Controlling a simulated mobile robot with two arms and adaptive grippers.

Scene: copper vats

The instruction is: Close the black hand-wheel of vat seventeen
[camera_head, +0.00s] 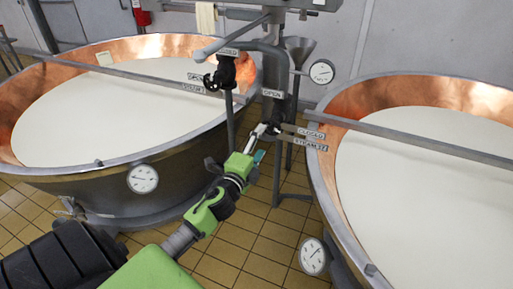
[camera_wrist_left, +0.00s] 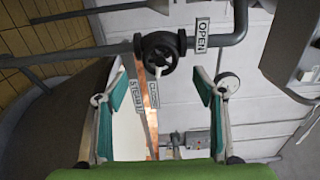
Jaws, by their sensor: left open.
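A black hand-wheel (camera_wrist_left: 160,54) on a grey pipe shows in the left wrist view. A sign reading OPEN stands beside it, with CLOSED and STEAM signs below; the vat number is too small to read surely. My left gripper (camera_head: 261,140) is open, its teal-padded fingers (camera_wrist_left: 151,92) spread apart with the wheel beyond their tips, apparently untouched. In the head view it reaches the valve between the two vats, and mostly hides that wheel. Another black hand-wheel (camera_head: 221,74) sits at the left vat's rim with its own signs. My right gripper is not in view.
The left vat (camera_head: 75,193) and right vat (camera_head: 325,187) hold white liquid, each crossed by a grey bar. Pipes and a post stand between them. Dial gauges (camera_head: 143,179) hang on the vats and by the wall. Tiled floor (camera_head: 245,235) shows between the vats.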

